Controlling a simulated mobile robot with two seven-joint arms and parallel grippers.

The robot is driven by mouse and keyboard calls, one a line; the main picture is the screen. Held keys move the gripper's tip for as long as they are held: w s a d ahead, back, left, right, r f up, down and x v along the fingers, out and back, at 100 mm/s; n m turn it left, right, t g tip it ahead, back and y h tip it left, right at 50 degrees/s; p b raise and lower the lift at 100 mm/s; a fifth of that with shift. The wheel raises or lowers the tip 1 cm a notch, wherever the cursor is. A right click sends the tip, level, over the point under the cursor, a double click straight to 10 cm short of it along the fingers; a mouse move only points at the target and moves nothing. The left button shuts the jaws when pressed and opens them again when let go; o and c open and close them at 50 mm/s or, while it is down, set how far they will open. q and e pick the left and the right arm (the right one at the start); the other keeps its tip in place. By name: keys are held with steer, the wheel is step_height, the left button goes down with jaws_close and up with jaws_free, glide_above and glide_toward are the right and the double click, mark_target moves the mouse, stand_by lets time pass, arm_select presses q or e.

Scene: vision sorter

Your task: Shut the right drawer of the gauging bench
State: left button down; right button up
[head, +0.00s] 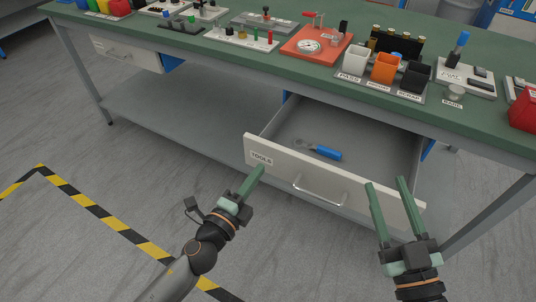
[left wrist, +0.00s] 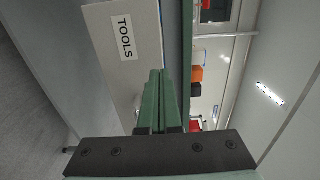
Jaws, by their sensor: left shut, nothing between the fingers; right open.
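The right drawer (head: 292,179) of the gauging bench (head: 330,83) is pulled out. It has a pale front with a TOOLS label and a curved handle (head: 318,192). A blue-handled tool (head: 325,152) lies inside it. My left gripper (head: 259,170) is shut and empty, its fingertips at the left part of the drawer front, just below the label; I cannot tell whether they touch. In the left wrist view the labelled drawer front (left wrist: 112,70) is beside the shut fingers (left wrist: 160,85). My right gripper (head: 387,183) is open and empty in front of the drawer's right end.
The left drawer (head: 125,52) of the bench is closed or nearly so. The green top carries PASS, orange and SCRAP bins (head: 385,68), a dial gauge plate (head: 315,44) and other fixtures. A lower shelf (head: 190,110) runs below. Floor in front is clear, with yellow-black tape (head: 95,212).

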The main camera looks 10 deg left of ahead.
mark_target(274, 150)
arm_select(q)
steer(key=x, duration=0.4)
steer(key=shift+w, duration=0.1)
steer(key=shift+x, duration=0.8)
arm_select(e)
steer(key=shift+w+d+f+m+g+h, duration=0.1)
steer(key=shift+f+m+g+h, duration=0.1)
steer(key=shift+f, duration=0.45)
steer(key=shift+w+f+m+g+h, duration=0.1)
steer(key=shift+f+g+h, duration=0.1)
steer(key=shift+f, duration=0.45)
arm_select(q)
steer(key=shift+d, duration=0.1)
